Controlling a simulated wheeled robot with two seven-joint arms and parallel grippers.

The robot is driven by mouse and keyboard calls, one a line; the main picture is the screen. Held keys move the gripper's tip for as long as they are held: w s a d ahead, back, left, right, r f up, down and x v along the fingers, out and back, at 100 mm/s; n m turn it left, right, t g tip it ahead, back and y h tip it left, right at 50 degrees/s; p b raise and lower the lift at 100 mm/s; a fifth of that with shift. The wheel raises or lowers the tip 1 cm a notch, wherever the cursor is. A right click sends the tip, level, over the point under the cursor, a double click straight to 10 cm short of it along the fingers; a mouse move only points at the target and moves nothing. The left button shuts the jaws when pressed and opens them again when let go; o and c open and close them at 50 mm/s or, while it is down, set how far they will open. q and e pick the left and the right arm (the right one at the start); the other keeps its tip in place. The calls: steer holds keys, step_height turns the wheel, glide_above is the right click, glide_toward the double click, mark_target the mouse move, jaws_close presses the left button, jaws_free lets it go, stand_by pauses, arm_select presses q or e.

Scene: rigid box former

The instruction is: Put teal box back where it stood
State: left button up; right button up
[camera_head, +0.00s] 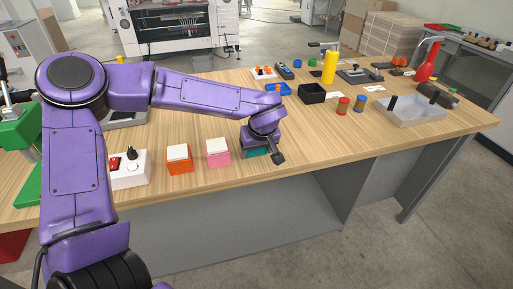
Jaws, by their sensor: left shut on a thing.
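The teal box (256,153) is near the front edge of the wooden table, largely hidden behind my left gripper. My left gripper (277,157) is shut on it, with the wrist just above and in front of the box. I cannot tell whether the box touches the table. A pink box (218,154) with a white top stands just left of it, and an orange box (179,160) with a white top stands further left. My right gripper is not in view.
A white control box (130,172) with a red switch stands left of the orange box. The table (330,142) is bare right of my gripper.

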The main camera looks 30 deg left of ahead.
arm_select(q)
steer(key=shift+f, duration=0.55)
steer(key=o, duration=1.2)
steer(key=shift+o, duration=0.2)
steer(key=v, duration=1)
steer(key=shift+r, duration=0.3)
steer(key=shift+s+f, duration=0.1)
steer(key=shift+s, duration=0.05)
